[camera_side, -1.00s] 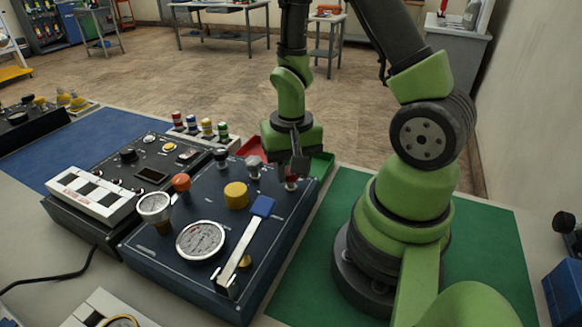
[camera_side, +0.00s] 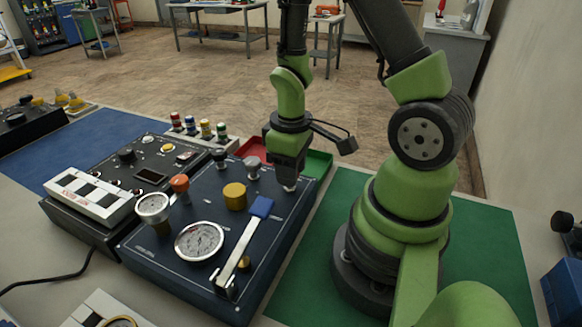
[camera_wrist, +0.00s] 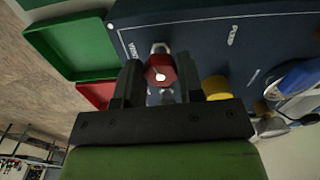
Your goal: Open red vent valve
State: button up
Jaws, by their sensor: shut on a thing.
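The red vent valve knob (camera_wrist: 160,72) sits between the two dark fingers of my gripper (camera_wrist: 160,84) in the wrist view, on the dark blue panel (camera_wrist: 205,60). In the side view my gripper (camera_side: 289,182) points straight down over the far right corner of the blue panel (camera_side: 180,276). It is shut on the knob.
A lever with a blue handle (camera_side: 261,207), a yellow knob (camera_side: 235,196), an orange knob (camera_side: 180,183), grey knobs and a round gauge (camera_side: 199,241) share the panel. Red (camera_side: 252,151) and green (camera_side: 319,163) trays lie behind it. The green mat (camera_side: 470,235) right of my base is mostly clear.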

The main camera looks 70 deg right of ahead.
jog(key=shift+w+n, duration=0.1)
jog(key=shift+n, duration=1)
jog(key=o, duration=0.9)
jog(key=shift+r, duration=0.15)
notch_tip(320, 180, up, 10)
jog(key=shift+f, duration=0.15)
jog(key=s+a+r+m+t, duration=0.2)
jog(key=a+r, duration=0.1)
jog(key=r, duration=0.1)
jog(key=s+a+r+m+t+y, duration=0.1)
jog(key=a+r+m+t, duration=0.1)
jog(key=a+r, duration=0.1)
jog(key=s+a+r+m+t+y, duration=0.1)
jog(key=s+a+r+m+t, duration=0.1)
jog(key=r, duration=0.3)
jog(key=shift+s+a+r+m+t, duration=0.3)
jog(key=shift+a+m+t, duration=0.1)
jog(key=shift+a+t, duration=0.2)
